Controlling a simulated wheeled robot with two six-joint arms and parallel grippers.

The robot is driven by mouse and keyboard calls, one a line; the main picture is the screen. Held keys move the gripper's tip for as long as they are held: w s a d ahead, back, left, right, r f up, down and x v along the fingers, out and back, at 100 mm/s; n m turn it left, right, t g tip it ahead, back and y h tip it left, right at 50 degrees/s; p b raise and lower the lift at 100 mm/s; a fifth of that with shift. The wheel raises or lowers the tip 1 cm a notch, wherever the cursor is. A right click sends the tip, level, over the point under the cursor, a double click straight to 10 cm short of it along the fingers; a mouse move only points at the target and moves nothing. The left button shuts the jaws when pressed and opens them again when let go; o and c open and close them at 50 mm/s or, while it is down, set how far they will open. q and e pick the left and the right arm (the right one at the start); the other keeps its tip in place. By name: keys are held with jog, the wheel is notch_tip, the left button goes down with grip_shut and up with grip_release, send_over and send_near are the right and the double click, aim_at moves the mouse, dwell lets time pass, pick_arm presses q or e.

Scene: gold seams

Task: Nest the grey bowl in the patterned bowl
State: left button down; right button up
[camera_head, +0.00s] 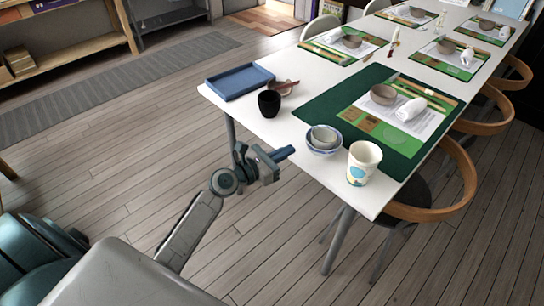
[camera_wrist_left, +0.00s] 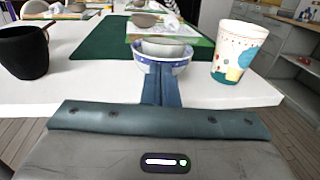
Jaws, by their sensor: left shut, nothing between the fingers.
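The patterned bowl (camera_head: 323,150), white with blue, stands near the front edge of the white table. A grey bowl (camera_head: 324,134) sits inside it, its rim a little above the patterned rim; it looks slightly tilted. In the left wrist view the grey bowl (camera_wrist_left: 166,49) shows within the patterned bowl (camera_wrist_left: 150,64). My left gripper (camera_head: 287,153) is just off the table's edge, left of the bowls, with a gap in the head view. Its blue fingers (camera_wrist_left: 161,82) are shut and empty, pointing at the bowls. My right gripper is not in view.
A patterned cup (camera_head: 363,163) stands right of the bowls. A black cup (camera_head: 269,103) and blue tray (camera_head: 238,82) are to the left. Behind lies a green mat (camera_head: 315,103) with another grey bowl (camera_head: 383,94) and a rolled napkin (camera_head: 410,109). A chair (camera_head: 440,205) stands at right.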

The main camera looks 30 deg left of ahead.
aim_at(314, 138)
pick_arm(q)
jog(key=x, duration=0.6)
jog(key=shift+w, duration=0.1)
jog(key=shift+w+d, duration=0.3)
jog(key=shift+w, duration=0.15)
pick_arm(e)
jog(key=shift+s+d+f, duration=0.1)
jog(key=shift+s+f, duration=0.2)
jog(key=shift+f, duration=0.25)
pick_arm(q)
jog(key=shift+w, duration=0.1)
jog(key=shift+w+d+r+p, duration=0.1)
jog(key=shift+w+d+p, duration=0.3)
jog(key=shift+w+p, duration=0.2)
jog(key=shift+w+d, duration=0.15)
jog(key=shift+w, duration=0.15)
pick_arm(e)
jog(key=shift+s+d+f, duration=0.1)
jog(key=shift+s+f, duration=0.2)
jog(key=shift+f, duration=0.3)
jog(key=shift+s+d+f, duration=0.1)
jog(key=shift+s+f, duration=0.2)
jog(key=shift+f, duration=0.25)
